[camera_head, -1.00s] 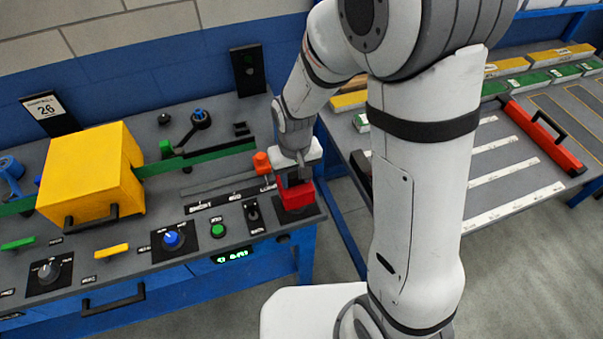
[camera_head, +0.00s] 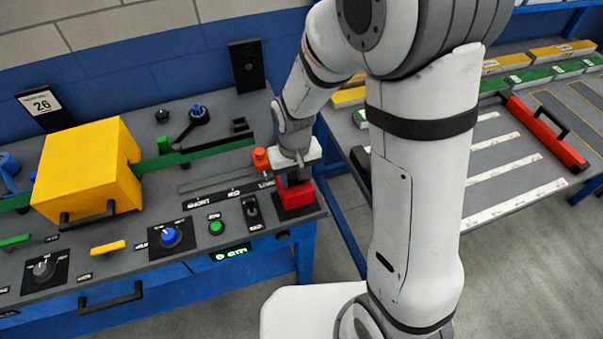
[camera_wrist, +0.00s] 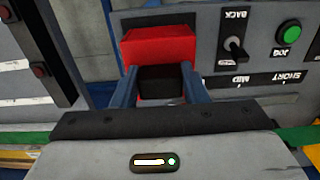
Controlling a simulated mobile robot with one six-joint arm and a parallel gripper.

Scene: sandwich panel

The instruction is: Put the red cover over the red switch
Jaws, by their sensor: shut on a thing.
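The red cover (camera_head: 296,195) is a boxy red piece on a dark plate at the right end of the grey panel. My gripper (camera_head: 294,176) points down directly over it. In the wrist view, my gripper's two blue fingers (camera_wrist: 158,72) are shut on a dark block at the near side of the red cover (camera_wrist: 160,46). The cover appears down on the panel, though its seating is unclear. No red switch shows clearly; anything under the cover is hidden.
A toggle switch (camera_head: 252,211) and a green button (camera_head: 216,227) stand left of the cover. An orange-red knob (camera_head: 261,160) stands close behind it. A yellow box (camera_head: 85,175) is farther left. A second table (camera_head: 480,147) lies right, beyond a gap.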

